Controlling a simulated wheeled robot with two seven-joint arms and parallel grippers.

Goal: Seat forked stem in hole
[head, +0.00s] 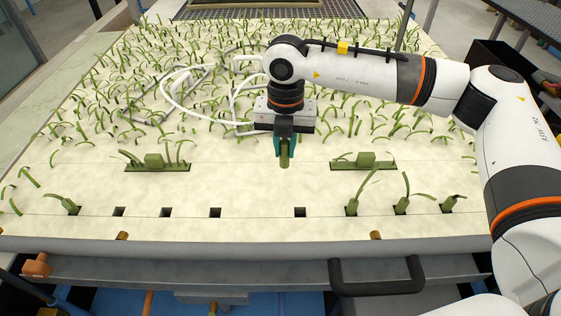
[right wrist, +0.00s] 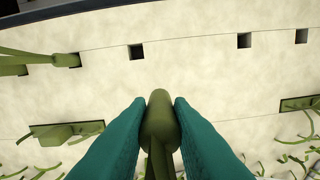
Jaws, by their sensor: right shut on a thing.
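My right gripper (head: 284,148) is shut on a green stem (head: 285,160), which hangs below the fingers above the cream board (head: 250,185). In the right wrist view the stem's rounded green end (right wrist: 160,115) sits between the teal fingers; its fork cannot be made out. The stem is apart from the row of square dark holes. The nearest empty hole (head: 300,212) lies in front and slightly right of it; it also shows in the right wrist view (right wrist: 136,51). Other empty holes (head: 215,212) lie to the left. My left gripper is out of view.
Seated green stems (head: 352,207) fill holes at the right, with another (head: 72,207) at far left. Two green blocks on strips (head: 158,165) (head: 365,163) flank the gripper. Many sprigs cover the board's back. A dark handle (head: 376,287) stands at the front edge.

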